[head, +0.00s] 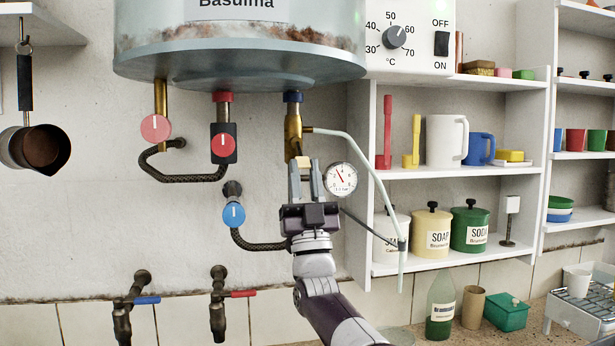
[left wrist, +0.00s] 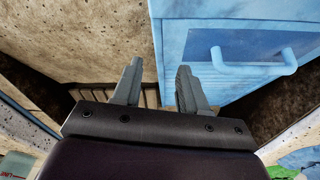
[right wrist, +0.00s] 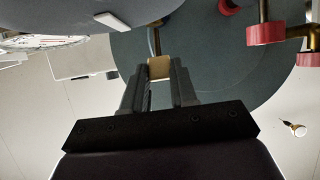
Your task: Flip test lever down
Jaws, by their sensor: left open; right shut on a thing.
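The brass test valve (head: 293,132) hangs under the tank below a blue collar, with a pale tube leaving its right side. A small tan block, which looks like the test lever (head: 301,161), sits at its lower end. My right gripper (head: 305,176) comes up from below and is shut on this block; the right wrist view shows the lever (right wrist: 160,68) between the fingertips. Fingers hide part of it, so I cannot tell its full tilt. My left gripper (left wrist: 157,84) is open and empty, near a blue cabinet front; it is outside the head view.
A round gauge (head: 340,179) sits right beside my right gripper. The tank (head: 240,62) is just above. A red-knobbed valve (head: 222,145) and a blue-knobbed tap (head: 233,214) are to the left. White shelves (head: 450,170) stand right. The blue cabinet (left wrist: 235,45) has a protruding handle.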

